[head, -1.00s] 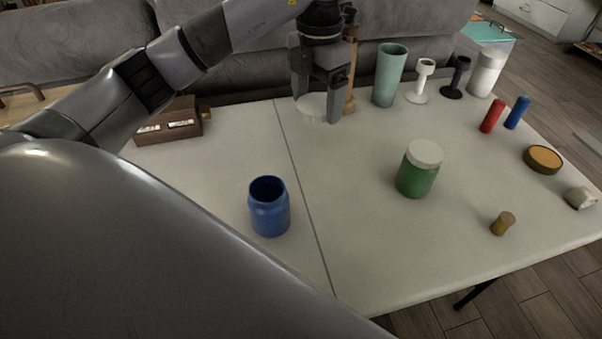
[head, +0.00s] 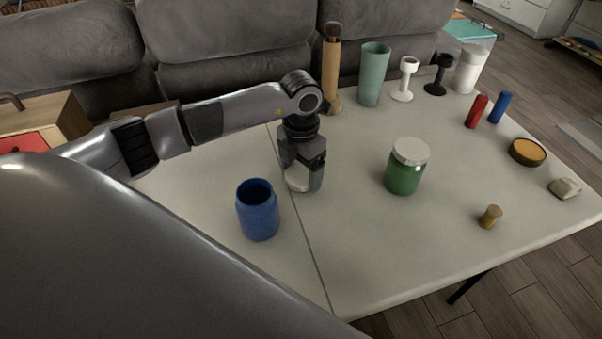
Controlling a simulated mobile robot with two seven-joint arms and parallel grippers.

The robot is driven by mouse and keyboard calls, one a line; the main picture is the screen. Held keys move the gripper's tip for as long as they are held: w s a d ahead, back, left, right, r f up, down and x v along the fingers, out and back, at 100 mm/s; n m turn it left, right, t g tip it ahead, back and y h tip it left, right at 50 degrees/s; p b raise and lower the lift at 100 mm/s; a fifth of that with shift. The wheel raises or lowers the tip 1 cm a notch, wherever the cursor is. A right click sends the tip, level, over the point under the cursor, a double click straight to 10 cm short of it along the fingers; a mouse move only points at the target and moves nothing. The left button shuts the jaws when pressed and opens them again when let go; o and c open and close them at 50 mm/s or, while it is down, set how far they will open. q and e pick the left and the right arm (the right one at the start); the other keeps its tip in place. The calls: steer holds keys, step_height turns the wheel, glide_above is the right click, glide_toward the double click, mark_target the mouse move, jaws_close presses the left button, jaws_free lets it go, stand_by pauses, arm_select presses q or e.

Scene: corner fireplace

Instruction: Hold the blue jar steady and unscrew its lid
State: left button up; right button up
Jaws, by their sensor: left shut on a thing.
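The blue jar (head: 258,213) stands upright on the table, its mouth open with no lid on it. My left gripper (head: 303,183) is shut on a white round lid (head: 298,179), to the right of the blue jar and a little farther back. The lid is partly hidden by the fingers. The gripper points down, low over the table; I cannot tell whether the lid touches the tabletop. My right gripper is not in view.
A green jar with a white lid (head: 405,168) stands to the right. Behind are a pepper mill (head: 331,75), a green tumbler (head: 374,78), two goblet-like holders and a white canister (head: 472,70). A cork (head: 490,217) and a round dish (head: 527,152) lie right. The front middle is clear.

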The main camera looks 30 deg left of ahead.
mark_target(301, 174)
arm_select(q)
steer(key=shift+f, duration=0.75)
steer(key=shift+f, duration=0.1)
steer(key=o, duration=1.1)
step_height(301, 174, up, 12)
steer(key=shift+r, duration=0.15)
